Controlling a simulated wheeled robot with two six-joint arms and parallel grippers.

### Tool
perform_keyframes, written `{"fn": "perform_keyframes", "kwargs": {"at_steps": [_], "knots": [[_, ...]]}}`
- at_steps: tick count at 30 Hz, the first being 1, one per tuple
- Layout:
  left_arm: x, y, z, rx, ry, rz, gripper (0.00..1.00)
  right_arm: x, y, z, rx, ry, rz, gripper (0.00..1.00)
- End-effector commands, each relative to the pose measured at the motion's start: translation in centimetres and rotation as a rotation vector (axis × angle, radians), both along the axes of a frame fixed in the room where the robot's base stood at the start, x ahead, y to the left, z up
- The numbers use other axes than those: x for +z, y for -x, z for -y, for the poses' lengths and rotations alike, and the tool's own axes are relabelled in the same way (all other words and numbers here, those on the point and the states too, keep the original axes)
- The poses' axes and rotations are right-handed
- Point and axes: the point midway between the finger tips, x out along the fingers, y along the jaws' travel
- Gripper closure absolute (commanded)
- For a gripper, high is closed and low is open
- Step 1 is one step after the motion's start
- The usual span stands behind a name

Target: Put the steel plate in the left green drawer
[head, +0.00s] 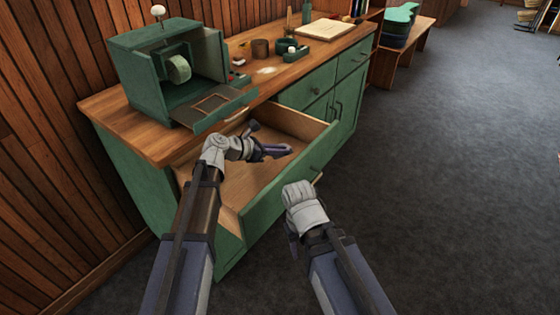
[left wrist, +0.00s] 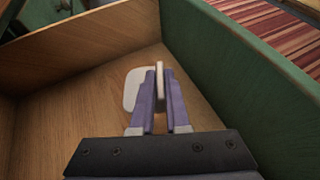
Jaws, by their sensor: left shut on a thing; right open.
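The left green drawer (head: 318,172) of the counter is pulled open, with a bare wooden inside. My left gripper (head: 284,150) is over the open drawer and shut on a thin pale piece, seen edge-on between the fingers in the left wrist view (left wrist: 160,80); I take it as the steel plate. A pale rounded flat shape (left wrist: 131,90) shows beside the left finger; I cannot tell whether it is part of the same piece. In the head view the held piece is hardly visible. My right gripper (head: 292,243) is low in front of the drawer, mostly hidden by its own wrist, open.
A green box-like machine (head: 140,85) with a round wheel stands on the counter top (head: 110,115), its tray (head: 212,105) jutting toward the drawer. Small jars and a board (head: 325,29) lie farther along. The grey floor at right is clear.

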Motion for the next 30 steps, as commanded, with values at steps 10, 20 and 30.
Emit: {"fn": "perform_keyframes", "kwargs": {"at_steps": [10,20,30], "knots": [[-3.3,0.0,0.0,0.0,0.001,0.001,1.0,-3.3,0.0,0.0,0.0,0.0,0.0,0.5],[-3.6,0.0,0.0,0.0,0.0,0.0,1.0,-3.6,0.0,0.0,0.0,0.0,0.0,0.5],[-4.4,0.0,0.0,0.0,0.001,0.001,1.0,-4.4,0.0,0.0,0.0,0.0,0.0,0.5]]}}
